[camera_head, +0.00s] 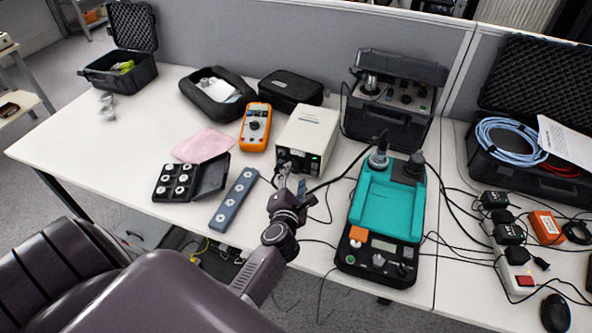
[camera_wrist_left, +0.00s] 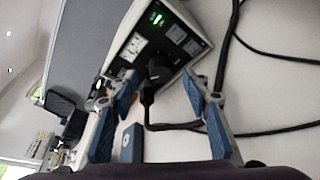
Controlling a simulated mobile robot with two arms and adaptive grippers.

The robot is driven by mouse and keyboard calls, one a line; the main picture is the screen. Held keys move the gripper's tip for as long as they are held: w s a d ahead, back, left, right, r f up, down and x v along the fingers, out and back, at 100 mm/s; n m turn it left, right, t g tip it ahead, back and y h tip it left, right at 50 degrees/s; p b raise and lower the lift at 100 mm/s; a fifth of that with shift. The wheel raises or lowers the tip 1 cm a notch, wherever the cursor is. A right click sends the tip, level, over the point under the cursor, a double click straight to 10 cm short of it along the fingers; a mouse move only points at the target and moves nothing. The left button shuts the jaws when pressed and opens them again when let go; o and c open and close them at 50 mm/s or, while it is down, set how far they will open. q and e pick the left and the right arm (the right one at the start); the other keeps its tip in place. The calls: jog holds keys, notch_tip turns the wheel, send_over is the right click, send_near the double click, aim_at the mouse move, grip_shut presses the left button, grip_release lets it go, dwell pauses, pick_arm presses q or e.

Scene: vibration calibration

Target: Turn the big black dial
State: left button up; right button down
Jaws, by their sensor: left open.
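A white box-shaped instrument (camera_head: 307,137) stands on the table with its dark front panel facing me. In the left wrist view, its panel (camera_wrist_left: 135,42) carries a lit green display and a round black dial (camera_wrist_left: 157,69). My left gripper (camera_head: 293,179) is just in front of this panel and hides part of it in the head view. In the left wrist view, the left gripper (camera_wrist_left: 158,76) is open, with one blue-padded finger on each side of the dial. I cannot tell whether either finger touches it. My right gripper is not in view.
A black cable (camera_wrist_left: 190,126) runs from near the dial. An orange multimeter (camera_head: 256,127) and a blue strip with round discs (camera_head: 233,201) lie to the left. A teal device (camera_head: 388,205) stands to the right. An open black case (camera_head: 209,178) lies farther left.

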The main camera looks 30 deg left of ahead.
aim_at(297, 170)
pick_arm(q)
jog(key=x, duration=0.3)
jog(key=shift+f, duration=0.1)
jog(key=shift+w+a, duration=0.15)
jog(key=shift+w, duration=0.2)
jog(key=c, duration=1.2)
jog(key=shift+o, duration=0.2)
jog(key=shift+f+m+b, duration=0.2)
jog(key=shift+m+b, duration=0.2)
jog(key=shift+y, duration=0.3)
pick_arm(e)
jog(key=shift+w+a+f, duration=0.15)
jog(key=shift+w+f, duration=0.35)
